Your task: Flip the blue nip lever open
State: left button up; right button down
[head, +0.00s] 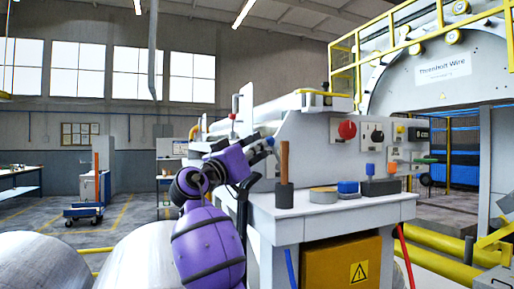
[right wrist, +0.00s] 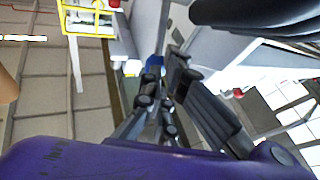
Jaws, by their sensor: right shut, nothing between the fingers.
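My right gripper (head: 264,145) is at the end of the purple arm, at the left end of the grey machine (head: 310,132). Its fingers are shut with nothing between them. A small blue part (head: 271,141), likely the nip lever, shows right at the fingertips. In the right wrist view the blue part (right wrist: 155,66) lies just beyond the fingers of my right gripper (right wrist: 156,85). I cannot tell whether they touch, and the lever's position is mostly hidden. My left gripper is not in view.
The machine's shelf (head: 375,207) holds a wooden-handled tool (head: 284,175), a tape roll (head: 323,195), a blue block (head: 348,187) and a dark stamp-like block (head: 381,186). A red button (head: 347,130) is on the panel. A red-tipped post (head: 232,117) stands behind the gripper. Large rolls (head: 140,258) lie front left.

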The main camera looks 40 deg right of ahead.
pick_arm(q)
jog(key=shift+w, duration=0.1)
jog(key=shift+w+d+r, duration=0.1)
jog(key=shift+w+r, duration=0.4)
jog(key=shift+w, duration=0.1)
pick_arm(e)
jog(key=shift+s+d+r+m+y, duration=0.1)
jog(key=shift+d+r+m+y, duration=0.05)
jog(key=shift+r+m+y, duration=0.2)
